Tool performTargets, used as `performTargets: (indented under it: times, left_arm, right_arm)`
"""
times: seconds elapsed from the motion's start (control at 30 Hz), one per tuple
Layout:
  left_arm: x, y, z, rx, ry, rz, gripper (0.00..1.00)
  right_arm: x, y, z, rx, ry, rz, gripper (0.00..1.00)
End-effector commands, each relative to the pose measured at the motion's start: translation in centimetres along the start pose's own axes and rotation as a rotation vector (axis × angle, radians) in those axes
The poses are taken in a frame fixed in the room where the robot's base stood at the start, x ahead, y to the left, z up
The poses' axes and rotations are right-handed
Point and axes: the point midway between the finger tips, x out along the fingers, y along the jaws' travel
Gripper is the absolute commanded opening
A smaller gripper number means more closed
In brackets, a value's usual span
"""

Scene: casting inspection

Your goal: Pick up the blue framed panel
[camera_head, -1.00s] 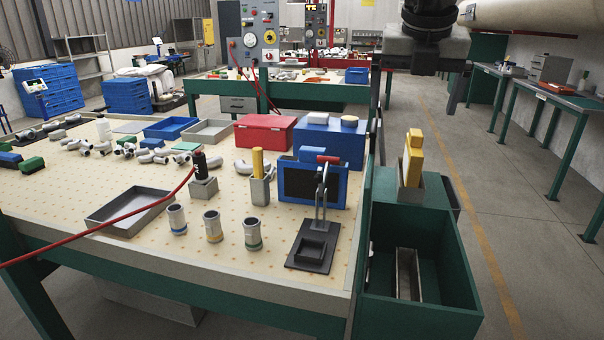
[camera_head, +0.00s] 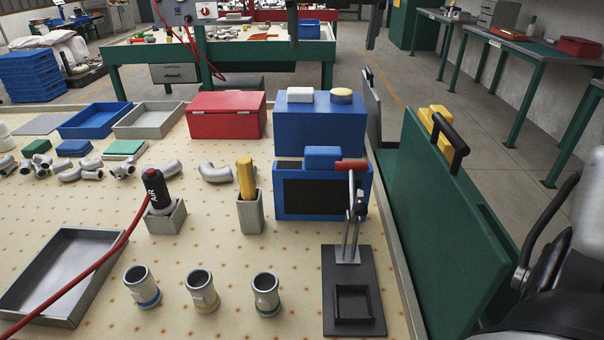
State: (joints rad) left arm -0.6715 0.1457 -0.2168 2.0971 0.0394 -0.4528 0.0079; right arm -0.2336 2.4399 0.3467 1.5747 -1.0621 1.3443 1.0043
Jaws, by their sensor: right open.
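The blue framed panel (camera_head: 282,204) stands upright on the perforated workbench. It has a dark face and a blue block (camera_head: 322,156) at its top edge. A grey clamp stand with a red handle (camera_head: 351,166) stands in front of it and covers part of its right side. My right gripper (camera_head: 376,25) shows only as a dark finger at the top edge, above and apart from the panel; most of it is cut off. It is open and does not touch the panel. My left gripper is out of view.
A blue box (camera_head: 345,122) stands close behind the panel. A yellow-handled tool (camera_head: 246,178) in a grey holder is to its left. The clamp's black base (camera_head: 338,292) and several metal cups are in front. A green bin wall (camera_head: 450,220) rises at right.

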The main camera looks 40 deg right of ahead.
Motion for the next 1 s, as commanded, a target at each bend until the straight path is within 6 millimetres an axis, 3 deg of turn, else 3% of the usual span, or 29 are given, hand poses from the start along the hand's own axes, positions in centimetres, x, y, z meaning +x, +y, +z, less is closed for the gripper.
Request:
performTargets:
  times: [0.63,0.87,1.0]
  left_arm:
    - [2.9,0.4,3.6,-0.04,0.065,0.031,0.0]
    - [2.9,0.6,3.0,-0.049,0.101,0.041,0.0]
    - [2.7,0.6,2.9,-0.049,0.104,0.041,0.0]
  right_arm:
    - [8.2,0.0,-3.4,0.0,0.0,0.0,0.98]
    - [10.0,0.0,-3.9,0.0,0.001,-0.001,0.98]
    - [12.2,0.0,-4.0,-0.002,0.005,-0.002,0.98]
